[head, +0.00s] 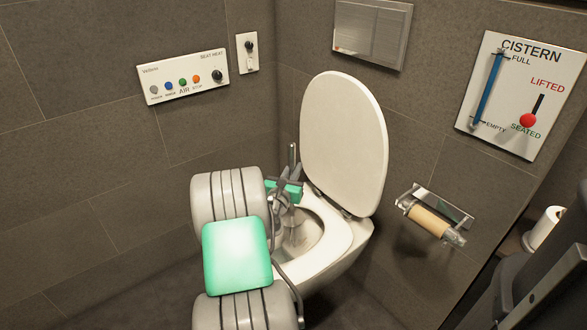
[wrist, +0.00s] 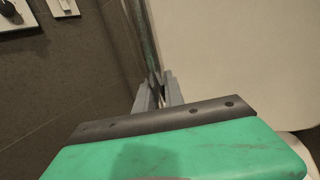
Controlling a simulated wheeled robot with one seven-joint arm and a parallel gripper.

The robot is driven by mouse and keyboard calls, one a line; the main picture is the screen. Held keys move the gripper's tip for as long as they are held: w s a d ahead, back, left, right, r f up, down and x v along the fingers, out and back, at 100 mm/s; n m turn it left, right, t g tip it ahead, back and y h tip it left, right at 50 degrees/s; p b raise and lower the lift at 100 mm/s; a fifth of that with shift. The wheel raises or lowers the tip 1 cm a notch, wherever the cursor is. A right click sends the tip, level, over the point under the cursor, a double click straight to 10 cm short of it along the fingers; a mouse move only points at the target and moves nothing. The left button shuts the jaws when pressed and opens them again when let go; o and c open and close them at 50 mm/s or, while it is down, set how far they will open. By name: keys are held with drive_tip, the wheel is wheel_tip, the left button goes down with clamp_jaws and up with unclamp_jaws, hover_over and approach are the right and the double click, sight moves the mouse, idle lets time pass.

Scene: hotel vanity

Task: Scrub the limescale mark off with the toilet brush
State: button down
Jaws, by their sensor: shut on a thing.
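My gripper (head: 289,188) is over the left side of the toilet bowl (head: 340,239), shut on the thin metal handle of the toilet brush (head: 292,155). The handle stands nearly upright and sticks up above the fingers. In the wrist view the handle (wrist: 147,45) rises from between the grey fingertips (wrist: 158,92). The brush's lower end is down inside the bowl, partly behind my arm, and I cannot tell whether it touches the bowl. I cannot make out the limescale mark; my arm hides part of the bowl.
The raised lid (head: 343,140) stands just right of the handle. A flush plate (head: 372,33), seat control panel (head: 184,80) and cistern board (head: 522,95) are on the walls. A paper roll holder (head: 432,215) juts out at the right.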

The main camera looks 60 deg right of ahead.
drive_tip(key=shift+s+a+p, duration=1.3)
drive_tip(key=shift+s+a, duration=0.35)
drive_tip(key=shift+s, duration=1.6)
drive_tip(key=shift+w+d+f+p, duration=0.15)
drive_tip(key=shift+w+d, duration=0.4)
drive_tip(key=shift+w, duration=0.6)
drive_tip(key=shift+w+d+r+p, duration=0.1)
drive_tip(key=shift+w+d, duration=0.5)
drive_tip(key=shift+w, duration=0.5)
drive_tip(key=shift+w+d+f+p, duration=0.15)
drive_tip(key=shift+w+d, duration=0.4)
drive_tip(key=shift+w, duration=0.6)
drive_tip(key=shift+r, duration=0.15)
wheel_tip(320, 180, up, 5)
drive_tip(key=p, duration=0.5)
